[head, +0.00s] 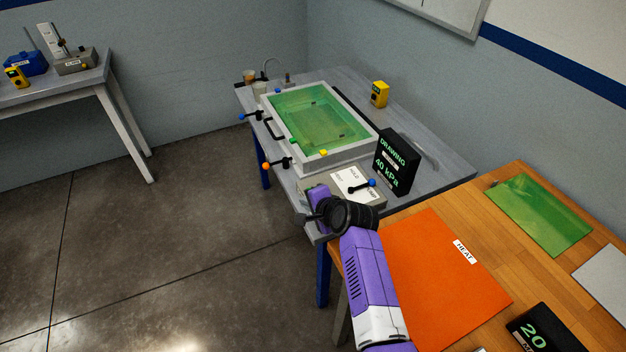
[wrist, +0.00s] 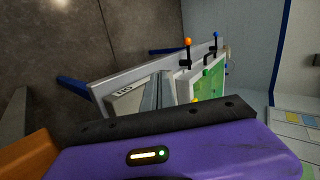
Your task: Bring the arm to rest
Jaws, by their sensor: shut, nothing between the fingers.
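My arm reaches up from the bottom of the head view, its purple links crossing in front of the corner between the two tables. My gripper (wrist: 160,82) shows in the wrist view as narrow grey fingers, shut and empty. They overlap the grey bench and the labelled panel beyond; the gap to these is hard to judge. In the head view the wrist end (head: 305,218) is near the bench's front corner, partly hidden by the arm's dark joint.
The framed bath (head: 372,143) holds a green sheet. Blue-knobbed (head: 372,183) and orange-knobbed (head: 266,166) levers stick out near the arm. A black display (head: 396,162) reads "DRAWING 40 kPa". An orange HEAT mat (head: 450,285) lies on the wooden table. Open floor (head: 150,250) is at left.

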